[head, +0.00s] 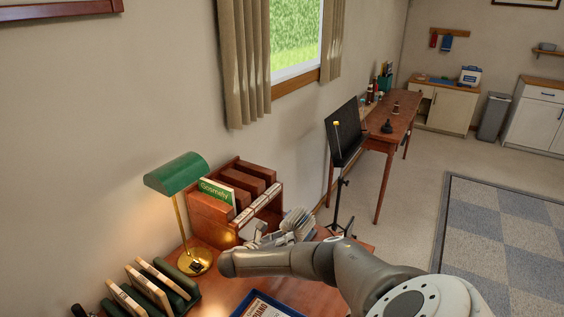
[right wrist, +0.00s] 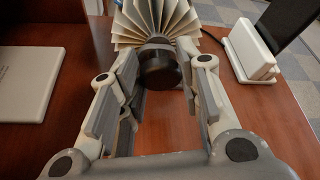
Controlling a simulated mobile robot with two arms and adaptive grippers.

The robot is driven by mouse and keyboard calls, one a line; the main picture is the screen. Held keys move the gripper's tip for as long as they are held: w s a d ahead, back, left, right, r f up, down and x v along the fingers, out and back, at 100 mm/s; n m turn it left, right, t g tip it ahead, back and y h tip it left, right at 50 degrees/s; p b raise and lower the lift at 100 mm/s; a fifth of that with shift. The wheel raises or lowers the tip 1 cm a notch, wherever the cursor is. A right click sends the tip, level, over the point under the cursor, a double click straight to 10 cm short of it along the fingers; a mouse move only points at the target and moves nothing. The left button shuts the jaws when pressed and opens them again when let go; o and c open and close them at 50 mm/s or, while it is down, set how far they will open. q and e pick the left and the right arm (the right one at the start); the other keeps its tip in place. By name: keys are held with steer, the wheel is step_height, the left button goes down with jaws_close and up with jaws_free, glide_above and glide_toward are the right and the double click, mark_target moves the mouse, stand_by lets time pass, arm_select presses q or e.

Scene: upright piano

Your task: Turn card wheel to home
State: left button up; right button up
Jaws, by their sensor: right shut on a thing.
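The card wheel (head: 298,222), a fan of pale cards, stands on the wooden desk behind my right gripper. In the right wrist view its cards (right wrist: 158,18) spread at the top, with a dark round knob (right wrist: 159,68) facing me. My right gripper (head: 268,238) reaches in from the right in the head view and partly hides the wheel. In the right wrist view its two fingers (right wrist: 167,82) are on either side of the knob, shut on it. Any home mark on the wheel is too small to make out. My left gripper is not in view.
A wooden organizer (head: 211,214) and a green desk lamp (head: 176,174) stand left of the wheel. A green sorter (head: 181,279) is nearer. In the right wrist view, a white device (right wrist: 250,52) stands right of the wheel and a pale flat panel (right wrist: 28,82) lies left.

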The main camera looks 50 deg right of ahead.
steer(key=shift+w+n+g, duration=0.1)
steer(key=shift+n+g, duration=0.4)
steer(key=shift+n, duration=0.3)
steer(key=shift+f+n+g+h, duration=0.1)
steer(key=shift+n+g+h, duration=0.2)
steer(key=shift+n, duration=0.2)
steer(key=o, duration=1)
steer(key=shift+w+a, duration=0.1)
steer(key=shift+a, duration=0.05)
steer(key=v, duration=1.1)
steer(key=shift+a, duration=0.4)
